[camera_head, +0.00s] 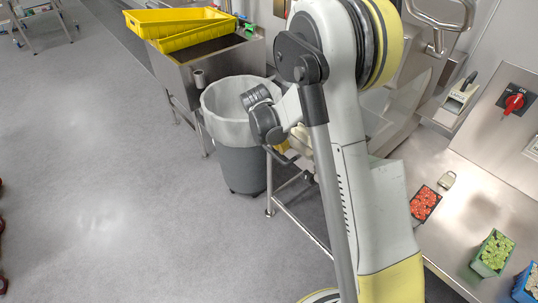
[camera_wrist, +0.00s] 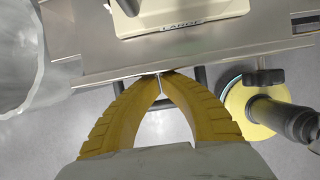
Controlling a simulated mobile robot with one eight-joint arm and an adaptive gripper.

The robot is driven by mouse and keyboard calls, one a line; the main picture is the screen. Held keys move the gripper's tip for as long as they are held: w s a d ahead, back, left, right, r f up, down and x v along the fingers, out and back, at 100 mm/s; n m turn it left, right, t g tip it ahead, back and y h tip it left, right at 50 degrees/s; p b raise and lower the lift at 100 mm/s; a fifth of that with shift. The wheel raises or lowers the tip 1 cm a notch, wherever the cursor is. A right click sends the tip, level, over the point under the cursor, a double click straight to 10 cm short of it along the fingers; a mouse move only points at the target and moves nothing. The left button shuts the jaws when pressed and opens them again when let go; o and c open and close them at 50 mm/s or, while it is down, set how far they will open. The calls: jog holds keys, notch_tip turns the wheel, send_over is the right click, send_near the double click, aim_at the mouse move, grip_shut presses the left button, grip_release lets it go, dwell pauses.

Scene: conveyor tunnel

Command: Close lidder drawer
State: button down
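In the wrist view, the two yellow fingers of my gripper (camera_wrist: 162,76) curve inward and their tips come together just at the front edge of a flat steel surface (camera_wrist: 110,66). A thin pale strip shows between the tips; I cannot tell whether it is held. A cream device (camera_wrist: 185,18) marked "LARGE" stands on the steel, cut off by the top of the frame. A dark bar shows behind the fingers. I cannot make out for sure which part is the lidder drawer. In the head view my arm hides most of this area.
In the head view, a grey bin (camera_head: 240,165) with a clear liner stands left of my arm. Yellow trays (camera_head: 185,32) sit on a steel sink behind it. The steel counter at right holds a tray of red pieces (camera_head: 425,204) and a green tray (camera_head: 492,254).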

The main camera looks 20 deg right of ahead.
jog(key=w+d, duration=0.1)
jog(key=d, duration=0.2)
jog(key=w+d, duration=0.1)
jog(key=d, duration=0.3)
jog(key=w+d, duration=0.1)
jog(key=d, duration=0.3)
jog(key=shift+w+d, duration=0.2)
jog(key=shift+w, duration=0.15)
jog(key=shift+a+r, duration=0.1)
